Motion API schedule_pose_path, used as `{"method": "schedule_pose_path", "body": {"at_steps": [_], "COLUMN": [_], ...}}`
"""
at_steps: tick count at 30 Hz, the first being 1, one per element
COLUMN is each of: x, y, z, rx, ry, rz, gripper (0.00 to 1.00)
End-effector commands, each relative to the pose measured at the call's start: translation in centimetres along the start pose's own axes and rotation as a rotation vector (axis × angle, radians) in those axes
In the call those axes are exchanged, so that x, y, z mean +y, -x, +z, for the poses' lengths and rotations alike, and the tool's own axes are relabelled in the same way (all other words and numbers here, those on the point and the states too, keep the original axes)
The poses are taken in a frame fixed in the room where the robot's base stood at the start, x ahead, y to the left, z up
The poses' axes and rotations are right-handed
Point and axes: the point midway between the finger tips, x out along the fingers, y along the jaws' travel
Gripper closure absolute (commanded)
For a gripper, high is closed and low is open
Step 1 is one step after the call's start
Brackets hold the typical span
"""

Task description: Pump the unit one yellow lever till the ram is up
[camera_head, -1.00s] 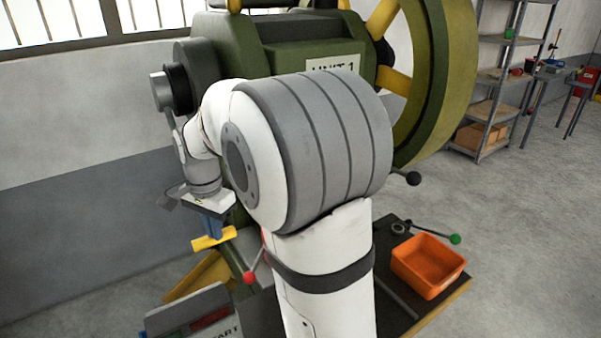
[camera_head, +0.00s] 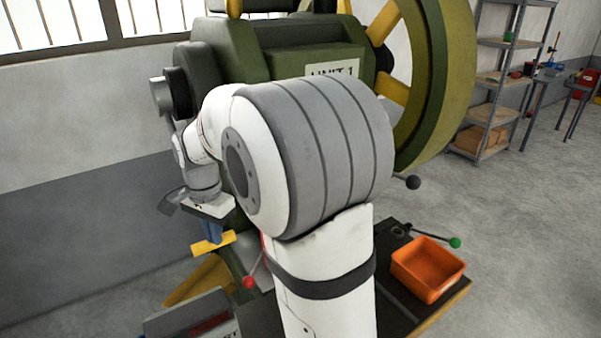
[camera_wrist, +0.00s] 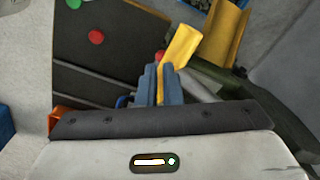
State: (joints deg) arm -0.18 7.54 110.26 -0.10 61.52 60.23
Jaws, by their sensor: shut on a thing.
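The unit one machine (camera_head: 300,62) is a large green body with a "UNIT 1" plate, mostly behind my arm in the head view. The yellow lever (camera_head: 217,243) sticks out at its lower left. My gripper (camera_head: 212,232) has blue fingers pointing down and shut on this lever. In the wrist view the yellow lever (camera_wrist: 180,47) rises from between the blue fingers of my gripper (camera_wrist: 160,72). I cannot make out the ram; my arm covers much of the machine's front.
A red-knobbed lever (camera_head: 249,281) stands right of the yellow one. A control box (camera_head: 190,318) is below. An orange bin (camera_head: 428,268) and a green-knobbed lever (camera_head: 455,242) are at right. A large yellow-green wheel (camera_head: 440,90) is upper right; shelves (camera_head: 500,80) stand behind.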

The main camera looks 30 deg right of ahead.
Motion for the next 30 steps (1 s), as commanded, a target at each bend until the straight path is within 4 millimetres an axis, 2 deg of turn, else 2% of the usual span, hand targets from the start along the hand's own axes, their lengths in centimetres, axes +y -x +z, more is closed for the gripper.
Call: {"method": "schedule_pose_path", "body": {"at_steps": [2,12,22,30], "x": [0.7,2.8,3.5,4.4], "y": [-0.1,3.9,5.3,9.1], "z": [0.8,2.1,2.4,2.6], "rx": [-0.019,-0.018,-0.017,-0.012], "ry": [0.002,0.002,0.001,0.0], "rz": [0.021,0.019,0.02,0.016], "gripper": [1.0,1.0,1.0,1.0]}}
